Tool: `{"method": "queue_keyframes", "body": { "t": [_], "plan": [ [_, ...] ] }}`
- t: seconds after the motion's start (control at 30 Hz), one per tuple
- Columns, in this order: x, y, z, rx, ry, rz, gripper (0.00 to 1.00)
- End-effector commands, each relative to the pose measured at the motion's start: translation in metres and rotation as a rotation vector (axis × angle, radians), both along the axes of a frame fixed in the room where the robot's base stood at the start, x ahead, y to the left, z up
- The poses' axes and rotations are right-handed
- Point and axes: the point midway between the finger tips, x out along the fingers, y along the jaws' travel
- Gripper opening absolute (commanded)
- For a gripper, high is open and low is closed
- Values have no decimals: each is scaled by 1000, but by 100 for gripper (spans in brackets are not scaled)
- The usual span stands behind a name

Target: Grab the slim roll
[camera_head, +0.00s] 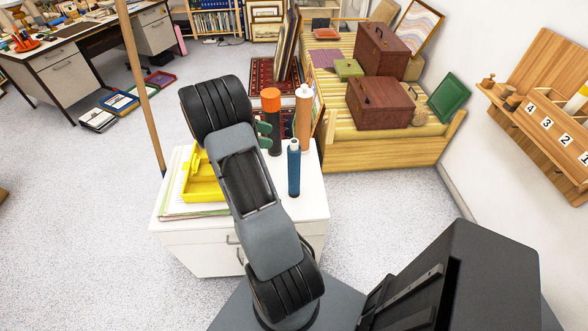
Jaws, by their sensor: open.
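Three upright rolls or tubes stand on the white cabinet (314,207). The slimmest is a blue roll (293,170) with a lighter top, nearest the front right. Behind it are a thicker dark roll with an orange top (271,122) and a tan roll with a pale top (303,120). The blue roll stands free, just right of my arm's middle link, with a gap between. My arm rises from the bottom and bends above the cabinet. My gripper does not show; the upper arm joint seems to hide it.
A yellow tray (201,183) sits on papers at the cabinet's left, partly behind my arm. A dark green piece (263,134) shows between the arm and the orange-topped roll. A wooden pole (138,85) stands left. A wooden bench (380,152) with brown boxes (381,101) lies behind right.

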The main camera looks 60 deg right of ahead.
Motion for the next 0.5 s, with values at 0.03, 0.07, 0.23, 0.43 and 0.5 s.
{"method": "queue_keyframes", "body": {
  "t": [0.03,0.07,0.23,0.43,0.5],
  "plan": [
    [-7,-4,-2,1,2,-2,61],
    [-11,-7,-4,2,1,-2,61],
    [-24,-17,-12,0,0,-1,61],
    [-31,-22,-16,1,-1,-1,61],
    [-37,-26,-18,2,0,-1,61]
  ]
}}
